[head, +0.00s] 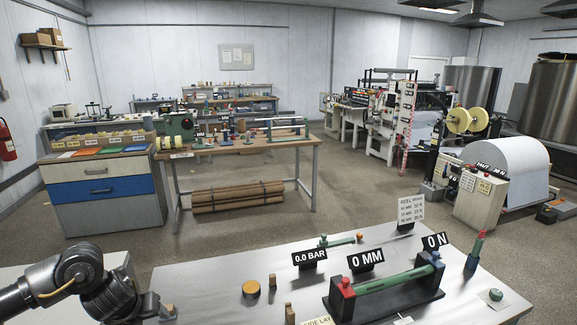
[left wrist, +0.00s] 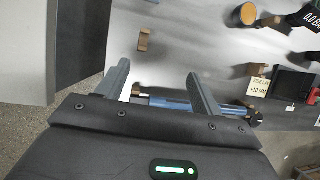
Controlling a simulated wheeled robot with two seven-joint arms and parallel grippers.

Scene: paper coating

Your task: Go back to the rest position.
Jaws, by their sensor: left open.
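My left arm (head: 85,285) comes in at the lower left of the head view, over the left end of the grey metal table (head: 215,285). In the left wrist view my left gripper (left wrist: 158,75) is open, its two fingers apart above the tabletop. A blue rod (left wrist: 170,103) with a dark knob at its right end shows behind the fingers. I see no sign that it is gripped. A small wooden block (left wrist: 144,40) stands beyond the fingertips. My right gripper is in no view.
The table holds a green roller fixture (head: 395,280) with red and blue knobs, an orange-topped round pot (head: 251,289), label signs such as the 0 MM sign (head: 366,261), and small blocks. Bare tabletop lies left of the pot. A workbench (head: 240,148) stands behind across open floor.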

